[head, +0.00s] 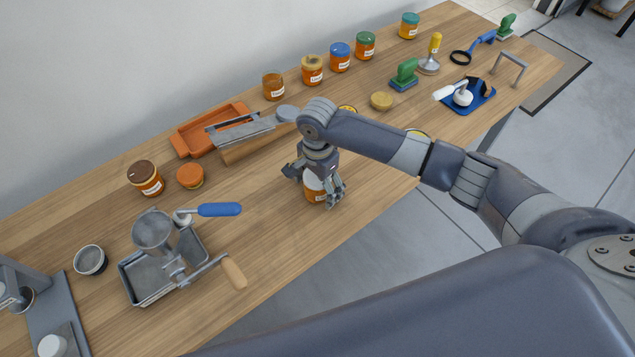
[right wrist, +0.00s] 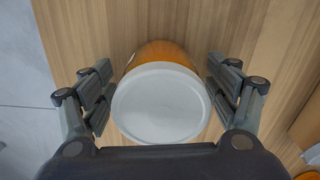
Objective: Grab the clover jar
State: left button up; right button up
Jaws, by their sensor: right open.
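A honey jar (head: 314,194) with an amber body and a white lid (right wrist: 160,103) stands on the wooden bench near its front edge. My right gripper (head: 319,188) is over it from above, its fingers open on either side of the jar. In the right wrist view the gripper (right wrist: 160,90) has the white lid between its fingers, with a narrow gap at each side. The jar's label is mostly hidden by the fingers, and I cannot read whether it says clover. My left gripper is not in view.
Several labelled jars line the back, including a blue-lidded one (head: 340,57) and a green-lidded one (head: 365,45). A brown-lidded jar (head: 146,178) stands left. Bare wood lies in front of the gripper.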

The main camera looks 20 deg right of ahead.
jog(key=shift+f, duration=0.1)
jog(key=shift+c, duration=0.6)
jog(key=c, duration=1.3)
jog(key=shift+c, duration=0.2)
